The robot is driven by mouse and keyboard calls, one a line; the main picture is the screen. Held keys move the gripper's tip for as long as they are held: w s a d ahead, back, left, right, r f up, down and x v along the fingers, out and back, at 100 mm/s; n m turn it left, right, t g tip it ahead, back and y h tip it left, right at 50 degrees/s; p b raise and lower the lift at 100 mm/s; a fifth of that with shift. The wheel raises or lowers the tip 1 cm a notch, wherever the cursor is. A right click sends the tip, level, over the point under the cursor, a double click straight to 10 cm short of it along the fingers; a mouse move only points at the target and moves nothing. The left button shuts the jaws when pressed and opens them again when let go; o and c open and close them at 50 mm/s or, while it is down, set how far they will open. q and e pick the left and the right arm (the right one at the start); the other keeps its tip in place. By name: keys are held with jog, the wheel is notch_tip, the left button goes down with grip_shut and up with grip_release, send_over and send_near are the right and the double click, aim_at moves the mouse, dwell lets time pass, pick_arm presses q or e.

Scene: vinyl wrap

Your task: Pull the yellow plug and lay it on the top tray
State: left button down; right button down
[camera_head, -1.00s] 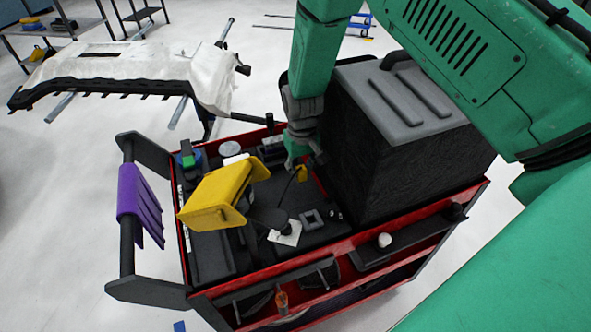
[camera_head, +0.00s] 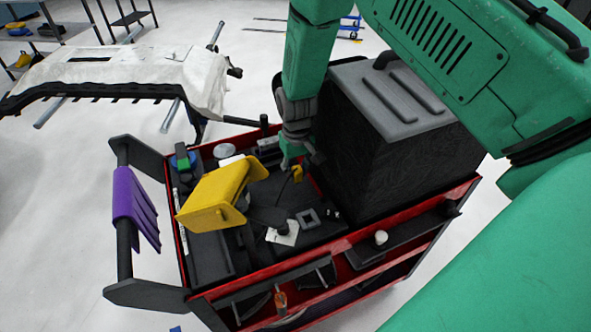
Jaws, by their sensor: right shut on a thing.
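The small yellow plug (camera_head: 297,174) is at the tip of my right gripper (camera_head: 293,162), over the back middle of the red cart's top tray (camera_head: 332,236). The green right arm reaches down from above, and its dark wrist stands next to a large black box. The right gripper is shut on the plug; the fingers partly hide it. A thin dark cable seems to run down from the plug, and whether the plug touches anything below is too small to tell. My left gripper is not in view.
A yellow tilted holder (camera_head: 212,200) stands left of the gripper. The big black box (camera_head: 385,150) stands close on the right. A white card (camera_head: 283,234) and a small grey square frame (camera_head: 307,218) lie on the tray. Purple cloths (camera_head: 135,208) hang at the left handle.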

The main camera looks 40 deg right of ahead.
jog(key=shift+a+r, duration=0.25)
jog(key=shift+a, duration=0.6)
jog(key=shift+d+f, duration=0.2)
jog(key=shift+d, duration=0.05)
jog(key=shift+f, duration=0.1)
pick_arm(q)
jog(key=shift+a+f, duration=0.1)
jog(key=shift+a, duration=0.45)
pick_arm(e)
jog(key=shift+a, duration=1.05)
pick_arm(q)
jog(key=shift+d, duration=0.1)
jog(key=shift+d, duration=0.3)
pick_arm(e)
jog(key=shift+d+f, duration=0.1)
jog(key=shift+d, duration=0.05)
jog(key=c, duration=1.5)
grip_release()
jog(key=shift+a, duration=0.2)
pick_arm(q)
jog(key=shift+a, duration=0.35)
pick_arm(e)
jog(key=shift+o, duration=1.4)
jog(key=shift+a, duration=0.15)
